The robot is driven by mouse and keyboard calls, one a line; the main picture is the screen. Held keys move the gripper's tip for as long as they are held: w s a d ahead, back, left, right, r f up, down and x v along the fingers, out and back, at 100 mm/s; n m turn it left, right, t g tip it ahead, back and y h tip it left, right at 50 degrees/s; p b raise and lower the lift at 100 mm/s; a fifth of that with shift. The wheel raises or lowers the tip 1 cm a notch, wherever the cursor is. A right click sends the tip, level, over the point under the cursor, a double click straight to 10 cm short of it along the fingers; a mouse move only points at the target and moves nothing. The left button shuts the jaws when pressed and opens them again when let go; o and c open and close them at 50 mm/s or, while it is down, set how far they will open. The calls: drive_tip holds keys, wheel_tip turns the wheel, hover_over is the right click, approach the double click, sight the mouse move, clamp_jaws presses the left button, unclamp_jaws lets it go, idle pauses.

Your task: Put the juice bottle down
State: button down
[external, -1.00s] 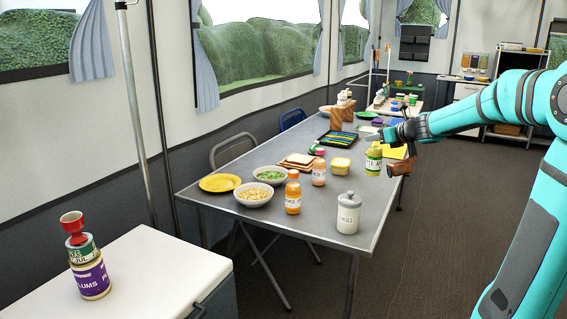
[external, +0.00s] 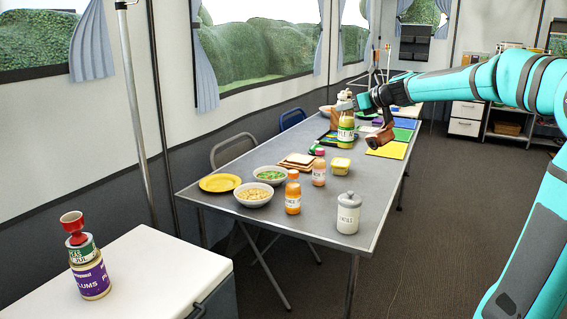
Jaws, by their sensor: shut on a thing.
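The juice bottle (external: 345,132), with a yellow and green label, hangs upright below my gripper (external: 346,109). My gripper is shut on its top, and the arm reaches in from the right. In the picture the bottle overlaps the far half of the long grey table (external: 250,215), by the tray of coloured utensils. I cannot tell whether its base touches the tabletop. The fingertips are small, and the contact is partly hidden.
The near right tabletop has free room.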

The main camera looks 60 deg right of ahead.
drive_tip(key=w+a+n+y, duration=0.3)
drive_tip(key=w+a+y, duration=0.1)
drive_tip(key=w+a, duration=0.85)
drive_tip(key=w+a+n+y, duration=0.4)
drive_tip(key=w+a, duration=0.5)
drive_tip(key=a, duration=0.7)
drive_tip(key=w+a+n+g+y, duration=0.2)
drive_tip(key=a+n+y, duration=0.1)
drive_tip(key=a, duration=1.3)
drive_tip(key=w+a+n+g+y, duration=0.2)
drive_tip(key=a, duration=1.5)
wheel_tip(320, 180, down, 22)
drive_tip(key=shift+w, duration=0.1)
drive_tip(key=c, duration=1)
unclamp_jaws()
